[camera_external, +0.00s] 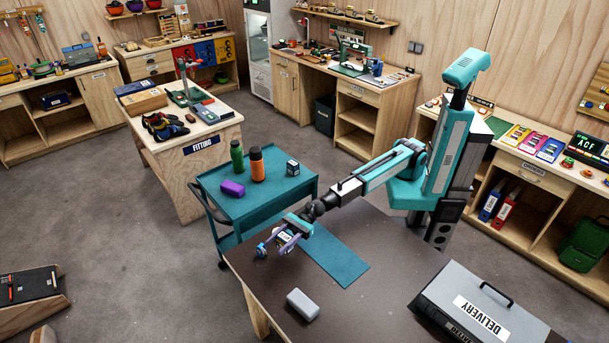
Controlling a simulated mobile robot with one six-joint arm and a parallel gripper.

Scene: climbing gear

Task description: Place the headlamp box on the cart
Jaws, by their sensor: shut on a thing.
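My gripper (277,243) is shut on a small box with pale and dark faces, which I take to be the headlamp box (285,238). The fingers hide part of it, and its label cannot be read. The gripper is over the dark table's far left corner, close to the cart's near edge. I cannot tell how high the box is above the table. The teal cart (235,211) stands just beyond the table, to the upper left.
The dark table (355,300) holds a teal mat (337,258), a grey case (303,304) and a delivery box (460,305). The cart's near right top is bare.

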